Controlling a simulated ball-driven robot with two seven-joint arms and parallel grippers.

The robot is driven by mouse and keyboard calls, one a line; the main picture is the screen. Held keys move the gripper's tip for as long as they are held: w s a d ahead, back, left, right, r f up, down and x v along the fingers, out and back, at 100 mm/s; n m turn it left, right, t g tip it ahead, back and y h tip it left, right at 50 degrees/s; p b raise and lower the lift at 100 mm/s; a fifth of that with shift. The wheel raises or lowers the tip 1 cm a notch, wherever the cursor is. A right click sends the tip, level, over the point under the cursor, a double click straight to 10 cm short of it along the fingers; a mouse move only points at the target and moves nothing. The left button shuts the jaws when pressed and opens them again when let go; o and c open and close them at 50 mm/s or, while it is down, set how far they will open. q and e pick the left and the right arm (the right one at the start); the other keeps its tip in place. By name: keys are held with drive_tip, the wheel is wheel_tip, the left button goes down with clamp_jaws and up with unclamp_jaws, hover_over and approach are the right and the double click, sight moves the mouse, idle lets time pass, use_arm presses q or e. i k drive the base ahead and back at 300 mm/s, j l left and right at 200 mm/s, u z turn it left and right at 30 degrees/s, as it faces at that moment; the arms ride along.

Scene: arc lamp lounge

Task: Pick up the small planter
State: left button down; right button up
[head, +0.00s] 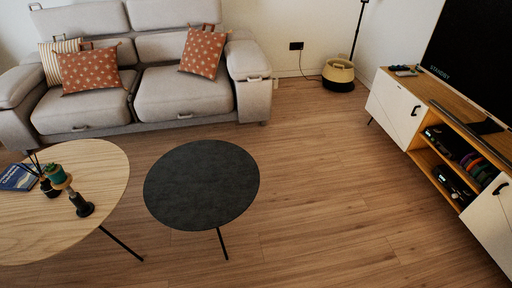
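The small planter (55,173) is a teal-green pot with a bit of green plant on top. It stands on the left part of the round light-wood table (105,165). A tan piece shows at its lower right; I cannot tell whether it is part of the planter. A small black holder with dark sticks (48,188) is close beside it and partly overlaps it in the view. A dark upright object with a wide base (82,206) stands just in front and to the right. Neither of my grippers is in view.
A blue book (17,178) lies left of the planter. A round black table (202,184) stands to the right. A grey sofa (184,94) is behind, a basket (338,72) by the wall, a TV cabinet (395,105) at right. The wood floor (320,200) between is clear.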

sight(55, 172)
drive_tip(key=u, duration=1.65)
